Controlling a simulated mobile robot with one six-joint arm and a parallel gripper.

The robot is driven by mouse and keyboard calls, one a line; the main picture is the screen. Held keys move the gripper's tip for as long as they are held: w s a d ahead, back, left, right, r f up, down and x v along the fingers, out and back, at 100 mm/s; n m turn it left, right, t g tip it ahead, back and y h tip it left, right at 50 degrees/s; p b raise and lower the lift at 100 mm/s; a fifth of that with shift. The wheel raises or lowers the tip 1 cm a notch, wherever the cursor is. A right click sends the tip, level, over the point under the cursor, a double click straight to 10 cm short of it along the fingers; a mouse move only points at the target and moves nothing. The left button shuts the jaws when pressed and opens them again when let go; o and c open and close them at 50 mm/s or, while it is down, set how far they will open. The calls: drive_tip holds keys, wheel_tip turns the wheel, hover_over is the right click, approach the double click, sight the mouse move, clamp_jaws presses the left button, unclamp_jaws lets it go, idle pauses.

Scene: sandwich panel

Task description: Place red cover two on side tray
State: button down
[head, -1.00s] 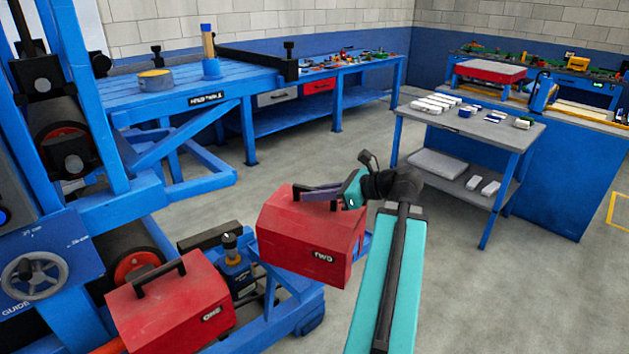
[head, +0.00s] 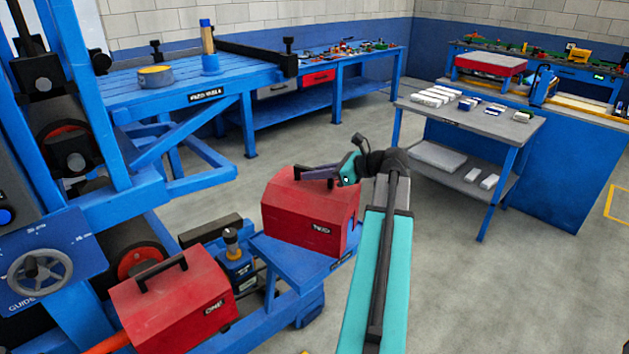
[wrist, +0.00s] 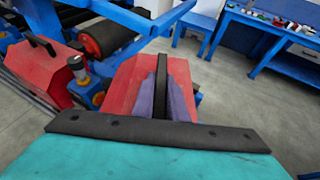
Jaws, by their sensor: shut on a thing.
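Red cover two (head: 305,220) is a red box-like cover marked TWO, with a handle on top. My gripper (head: 318,173) is shut on that handle from above. In the wrist view the purple fingers (wrist: 161,98) close around the dark handle, and the red top of cover two (wrist: 124,85) shows beside them. The blue side tray (head: 283,263) shows just below and in front of cover two. The cover looks roughly level over it. Whether its underside touches the tray cannot be told, since the cover hides most of the tray.
Red cover one (head: 172,305) sits on the machine at lower left, close to the tray. A blue and black fixture (head: 236,262) stands between the covers. A grey table (head: 470,118) with small parts is at right. The floor between is clear.

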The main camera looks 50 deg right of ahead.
sight(314, 181)
drive_tip(key=shift+w+d, duration=0.45)
drive_tip(key=shift+f, duration=0.1)
drive_tip(key=shift+f+p, duration=0.45)
drive_tip(key=shift+f, duration=1.25)
drive_tip(key=c, duration=1.8)
unclamp_jaws()
drive_tip(key=shift+f, duration=0.1)
drive_tip(key=shift+o, duration=0.2)
drive_tip(key=shift+s, duration=0.2)
drive_tip(key=b+v, duration=0.1)
drive_tip(key=v, duration=1.1)
drive_tip(key=shift+w+b, duration=0.1)
drive_tip(key=shift+b, duration=0.25)
